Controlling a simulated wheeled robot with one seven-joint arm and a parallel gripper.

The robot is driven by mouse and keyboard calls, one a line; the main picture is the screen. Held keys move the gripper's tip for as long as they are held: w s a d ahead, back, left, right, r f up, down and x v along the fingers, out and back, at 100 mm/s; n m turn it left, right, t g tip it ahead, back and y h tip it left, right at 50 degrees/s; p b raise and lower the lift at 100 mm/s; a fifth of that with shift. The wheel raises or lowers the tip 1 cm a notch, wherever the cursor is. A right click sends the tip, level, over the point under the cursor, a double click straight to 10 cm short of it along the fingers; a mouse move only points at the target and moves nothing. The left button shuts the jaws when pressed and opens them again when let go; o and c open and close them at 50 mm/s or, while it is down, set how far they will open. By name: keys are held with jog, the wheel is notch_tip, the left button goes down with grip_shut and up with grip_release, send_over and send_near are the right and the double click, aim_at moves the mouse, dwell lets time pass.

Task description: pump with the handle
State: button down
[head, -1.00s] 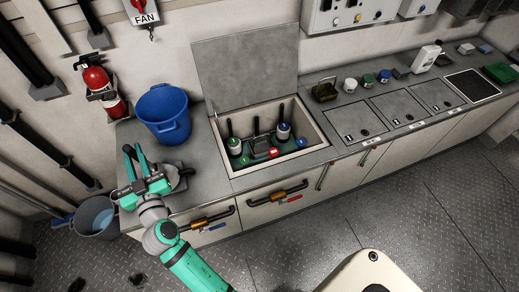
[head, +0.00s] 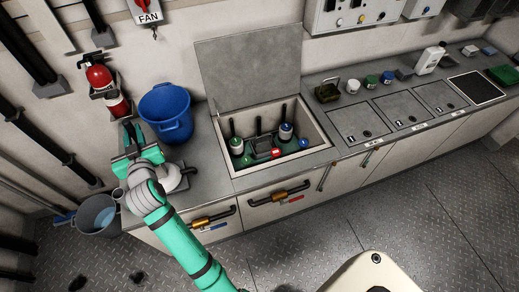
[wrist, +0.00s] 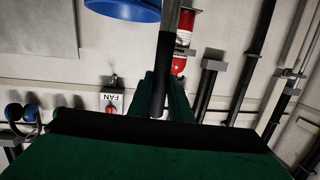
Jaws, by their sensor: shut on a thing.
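My gripper (head: 133,133) is over the left end of the grey counter, beside the blue bucket. In the wrist view its green fingers (wrist: 162,98) are shut on the black grip of the handle (wrist: 160,70). A bare metal rod continues from the grip toward the top of that view. In the head view my gripper and wrist hide the handle. A pale rounded part (head: 174,178), probably the pump body, shows beside my wrist on the counter. Most of it is hidden.
A blue bucket (head: 166,112) stands on the counter. A grey bucket (head: 97,214) is on the floor to the left. Fire extinguishers (head: 97,74) hang on the wall. An open hatch (head: 253,75) shows bottles inside. The floor in front is mostly clear.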

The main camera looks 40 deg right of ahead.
jog(key=shift+f, duration=0.3)
jog(key=shift+r, duration=5.75)
